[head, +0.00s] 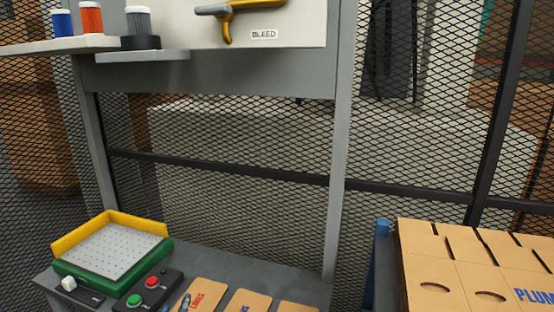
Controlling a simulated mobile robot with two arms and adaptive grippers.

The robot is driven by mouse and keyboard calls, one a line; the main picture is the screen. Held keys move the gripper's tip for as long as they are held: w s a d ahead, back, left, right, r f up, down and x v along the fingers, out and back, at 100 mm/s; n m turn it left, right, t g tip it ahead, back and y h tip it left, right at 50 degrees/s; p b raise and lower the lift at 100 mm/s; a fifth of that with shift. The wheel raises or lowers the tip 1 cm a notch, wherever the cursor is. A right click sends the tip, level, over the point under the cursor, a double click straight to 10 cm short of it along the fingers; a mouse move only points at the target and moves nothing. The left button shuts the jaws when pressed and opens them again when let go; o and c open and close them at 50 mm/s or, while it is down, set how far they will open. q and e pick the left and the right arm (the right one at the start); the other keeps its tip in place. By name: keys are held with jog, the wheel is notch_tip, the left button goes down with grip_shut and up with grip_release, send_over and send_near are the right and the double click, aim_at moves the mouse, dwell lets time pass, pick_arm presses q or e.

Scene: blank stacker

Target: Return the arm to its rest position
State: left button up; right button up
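Neither of my grippers is in the head view, and no part of an arm can be made out. Whether they hold anything is hidden. The workbench (232,262) stands at the lower left. On it is a green tray (112,250) with a perforated grey plate and a yellow raised edge. A black control box (150,290) with a red and a green button stands in front of the tray.
Brown cards (200,296) lie at the bench's front edge. Cardboard boxes (440,270) stand at right. Above the bench, a shelf (60,46) holds blue, orange and grey cylinders. A panel carries a yellow-grey handle (232,14) labelled BLEED. Mesh fencing (230,200) closes the back.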

pick_arm(q)
jog(key=s+d+f+m+g+h, duration=0.1)
jog(key=s+f+g, duration=0.2)
jog(key=s+f, duration=0.5)
jog(key=s+f+m+g+h, duration=0.1)
jog(key=s+f+g, duration=0.3)
jog(key=s, duration=0.7)
jog(key=s+d+f+m+g, duration=0.1)
jog(key=s+f+g, duration=0.2)
jog(key=s+f, duration=0.5)
notch_tip(320, 180, down, 24)
jog(key=s+g, duration=0.1)
jog(key=s, duration=0.2)
jog(key=s+a+f+g, duration=0.1)
jog(key=s+a+f, duration=0.2)
jog(key=s+f, duration=1.3)
jog(key=shift+s+a+f, duration=0.15)
jog(key=shift+s+f, duration=0.25)
jog(key=shift+s, duration=0.3)
